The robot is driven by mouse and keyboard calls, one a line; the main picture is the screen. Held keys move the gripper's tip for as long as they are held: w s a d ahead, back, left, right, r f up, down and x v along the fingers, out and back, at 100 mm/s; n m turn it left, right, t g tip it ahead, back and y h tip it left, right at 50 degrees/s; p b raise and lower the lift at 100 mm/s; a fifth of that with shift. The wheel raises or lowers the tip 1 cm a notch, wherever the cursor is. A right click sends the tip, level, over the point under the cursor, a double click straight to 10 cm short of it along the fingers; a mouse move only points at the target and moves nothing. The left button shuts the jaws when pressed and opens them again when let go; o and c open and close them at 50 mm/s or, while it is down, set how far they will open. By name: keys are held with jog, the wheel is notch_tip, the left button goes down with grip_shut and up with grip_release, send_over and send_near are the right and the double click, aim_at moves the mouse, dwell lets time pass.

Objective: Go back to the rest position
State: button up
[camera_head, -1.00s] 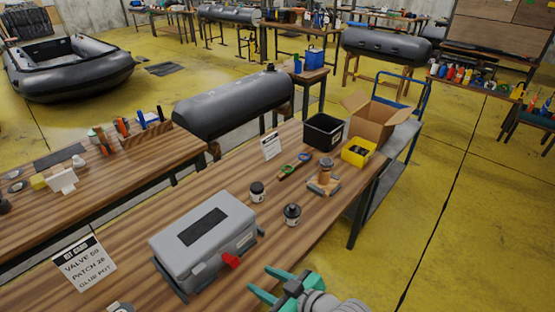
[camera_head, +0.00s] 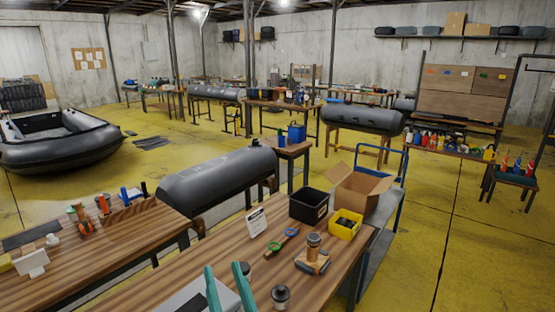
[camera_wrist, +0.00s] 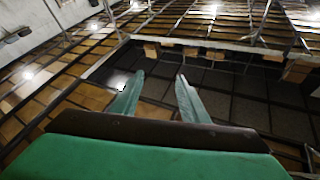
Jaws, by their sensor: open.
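My gripper (camera_head: 228,288) shows at the bottom of the head view, its two teal fingers pointing up and apart, with nothing between them. In the wrist view my gripper (camera_wrist: 156,98) is open and empty, with the ceiling beams and lights beyond it. In the head view the gripper is in front of the near wooden workbench (camera_head: 215,262) and hides part of the grey toolbox (camera_head: 182,300), which is cut off by the lower edge.
The workbench holds a black bin (camera_head: 309,206), a yellow bin (camera_head: 345,224), a wood-based tool (camera_head: 313,250) and a dark-lidded jar (camera_head: 280,297). A cardboard box (camera_head: 362,190) stands behind them. A grey tube (camera_head: 218,176) lies beyond.

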jog(key=s+d+f+m+g+h, duration=0.15)
jog(key=s+f+m+h, duration=0.25)
jog(key=s+f+h, duration=0.5)
jog(key=s+d+f+m+g+h, duration=0.1)
jog(key=s+d+f+m+h, duration=0.3)
jog(key=f, duration=0.9)
jog(key=s+d+f+n+g+y, duration=0.1)
jog(key=s+d+f+n, duration=0.1)
jog(key=s, duration=0.9)
jog(key=s+d+f+n+g+y, duration=0.1)
jog(key=s+d+f+n+y, duration=0.1)
jog(key=s, duration=0.9)
notch_tip(320, 180, down, 4)
jog(key=shift+s+d+r+n+y, duration=0.15)
jog(key=shift+d+r+n+y, duration=0.15)
jog(key=shift+d+n, duration=0.7)
jog(key=shift+a, duration=0.2)
